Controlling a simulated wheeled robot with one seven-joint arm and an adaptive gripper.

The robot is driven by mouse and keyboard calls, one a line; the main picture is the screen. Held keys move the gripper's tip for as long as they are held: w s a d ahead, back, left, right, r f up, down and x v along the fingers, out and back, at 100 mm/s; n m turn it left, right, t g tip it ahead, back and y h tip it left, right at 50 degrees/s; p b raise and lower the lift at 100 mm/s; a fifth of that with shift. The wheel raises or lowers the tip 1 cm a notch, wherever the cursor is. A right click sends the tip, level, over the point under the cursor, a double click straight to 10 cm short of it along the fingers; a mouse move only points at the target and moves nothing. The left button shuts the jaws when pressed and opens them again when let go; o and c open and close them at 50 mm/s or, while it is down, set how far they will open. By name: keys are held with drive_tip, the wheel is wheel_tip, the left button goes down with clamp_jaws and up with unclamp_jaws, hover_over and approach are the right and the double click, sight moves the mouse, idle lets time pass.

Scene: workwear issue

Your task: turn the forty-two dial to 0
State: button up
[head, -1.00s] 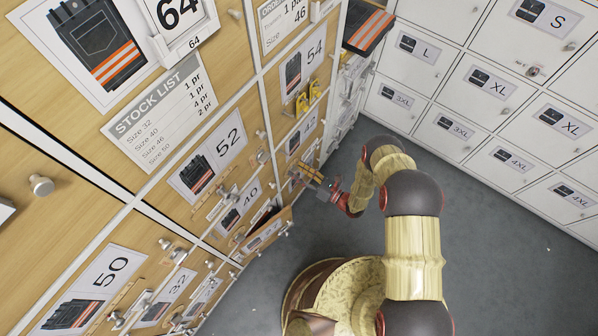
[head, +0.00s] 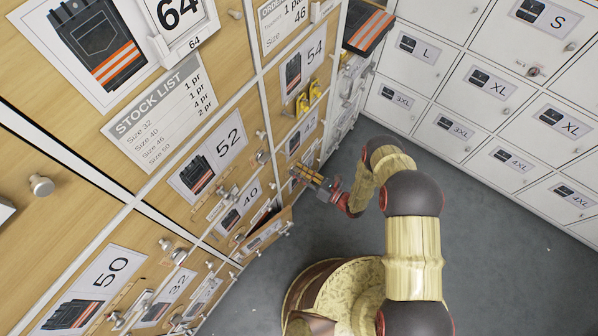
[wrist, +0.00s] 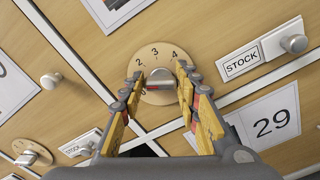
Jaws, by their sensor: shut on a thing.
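The dial (wrist: 166,98) is a round wooden disc on a drawer front, with 2, 3 and 4 readable along its top edge in the wrist view. Its grey knob (wrist: 160,76) carries a red mark on the lower side; its left end lies near the low numbers, close to what looks like the 0. My gripper (wrist: 161,71) is shut on the knob, one yellow-padded finger on each side. In the head view my gripper (head: 315,180) is at the lower part of the wooden cabinet, and the dial is hidden there. The dial's own size label is not readable.
Another dial (wrist: 33,153) is at lower left, with a round drawer knob (wrist: 50,81) above. White lockers (head: 455,128) line the right, beyond open grey floor.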

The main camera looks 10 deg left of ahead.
drive_tip(key=shift+s+n+b, duration=0.15)
drive_tip(key=shift+n+b, duration=1.2)
drive_tip(key=shift+n, duration=2.45)
drive_tip(key=o, duration=1.2)
drive_tip(key=shift+c, duration=0.2)
